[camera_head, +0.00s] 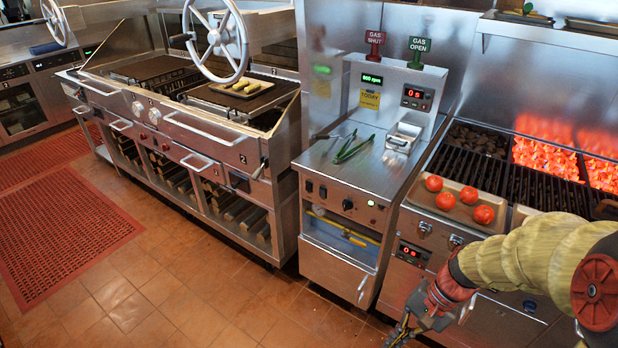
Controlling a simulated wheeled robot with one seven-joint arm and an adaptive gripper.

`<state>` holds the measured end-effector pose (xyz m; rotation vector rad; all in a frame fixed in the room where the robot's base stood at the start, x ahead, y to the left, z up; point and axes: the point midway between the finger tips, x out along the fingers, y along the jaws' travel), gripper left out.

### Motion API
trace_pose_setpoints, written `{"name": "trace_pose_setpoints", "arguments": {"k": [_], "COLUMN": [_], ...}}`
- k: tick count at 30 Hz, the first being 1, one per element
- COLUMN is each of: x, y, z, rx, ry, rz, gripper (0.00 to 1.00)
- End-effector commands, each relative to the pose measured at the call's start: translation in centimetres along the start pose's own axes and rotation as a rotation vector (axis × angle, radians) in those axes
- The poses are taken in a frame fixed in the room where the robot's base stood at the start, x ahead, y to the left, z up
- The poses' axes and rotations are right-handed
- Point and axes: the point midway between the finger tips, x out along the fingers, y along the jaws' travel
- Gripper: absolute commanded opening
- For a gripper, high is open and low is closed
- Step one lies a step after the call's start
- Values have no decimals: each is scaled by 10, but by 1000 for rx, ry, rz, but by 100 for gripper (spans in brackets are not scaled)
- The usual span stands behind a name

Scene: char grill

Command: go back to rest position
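My gripper (404,330) is at the bottom of the head view, right of centre, low in front of the grill's front panel. My arm reaches in from the right edge. The gripper points down and to the left, and its fingers are partly cut off by the bottom edge. I see nothing held in it, but I cannot tell how far its fingers are apart.
A tray (412,197) with several tomatoes (444,201) sits at the grill's (483,168) front edge, above my gripper. Red-hot coals (545,157) glow at the right. Green-handled tongs (353,146) lie on the steel counter (327,160).

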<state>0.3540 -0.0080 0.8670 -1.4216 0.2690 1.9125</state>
Motion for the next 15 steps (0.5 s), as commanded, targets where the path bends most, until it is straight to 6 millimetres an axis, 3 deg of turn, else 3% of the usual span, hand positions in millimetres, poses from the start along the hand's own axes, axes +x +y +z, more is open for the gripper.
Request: {"name": "trace_pose_setpoints", "arguments": {"k": [7, 15], "x": [-69, -139], "y": [14, 12], "z": [34, 75], "rx": [-341, -595], "ry": [252, 525], "rz": [181, 281], "gripper": [0, 0]}}
